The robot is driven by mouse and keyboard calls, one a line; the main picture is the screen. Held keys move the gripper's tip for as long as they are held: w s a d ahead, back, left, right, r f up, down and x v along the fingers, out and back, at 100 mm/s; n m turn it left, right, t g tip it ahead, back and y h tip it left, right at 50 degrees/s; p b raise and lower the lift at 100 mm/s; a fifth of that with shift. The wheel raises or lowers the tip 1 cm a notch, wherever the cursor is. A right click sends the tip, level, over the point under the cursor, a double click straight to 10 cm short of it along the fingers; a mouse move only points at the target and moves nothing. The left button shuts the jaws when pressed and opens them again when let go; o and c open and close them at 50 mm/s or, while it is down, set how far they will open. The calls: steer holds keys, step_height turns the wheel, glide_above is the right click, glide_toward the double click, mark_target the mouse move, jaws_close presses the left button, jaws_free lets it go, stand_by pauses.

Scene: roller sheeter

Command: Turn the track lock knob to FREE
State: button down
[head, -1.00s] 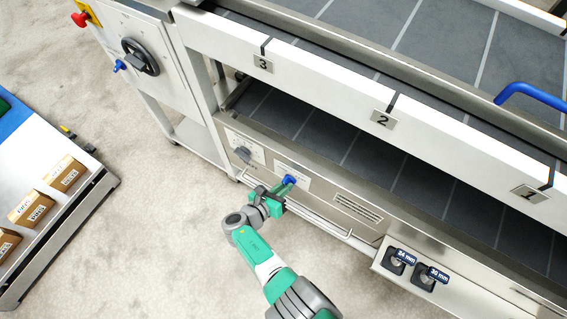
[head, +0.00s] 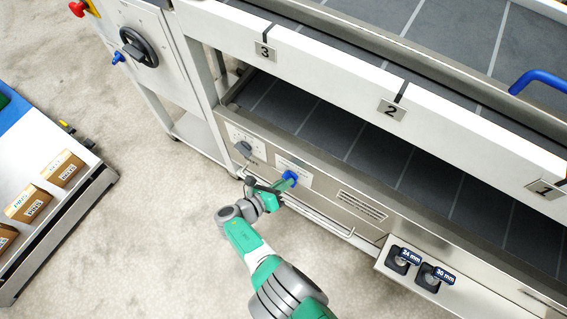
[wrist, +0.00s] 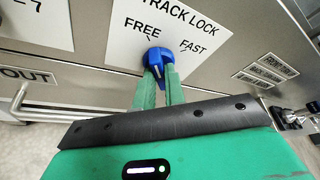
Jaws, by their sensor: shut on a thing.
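The blue track lock knob (wrist: 158,58) sits on the TRACK LOCK plate (wrist: 120,48), below the printed words FREE and FAST. In the head view the knob (head: 291,177) is on the low steel front panel. My gripper (wrist: 160,78) has its two green fingers close together at the knob, shut on its near part. The fingers hide part of the knob, and I cannot tell clearly which word its pointer faces. In the head view my gripper (head: 285,184) reaches the knob from the lower left.
A grey knob (head: 244,148) sits on the panel to the left. A steel rail (head: 325,223) runs along the panel below. A cart with boxes (head: 62,170) stands at left.

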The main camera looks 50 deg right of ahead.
steer(key=c, duration=1.5)
jaws_free()
steer(key=shift+o, duration=0.2)
steer(key=p+v, duration=0.2)
steer(key=v, duration=0.6)
steer(key=shift+d, duration=0.1)
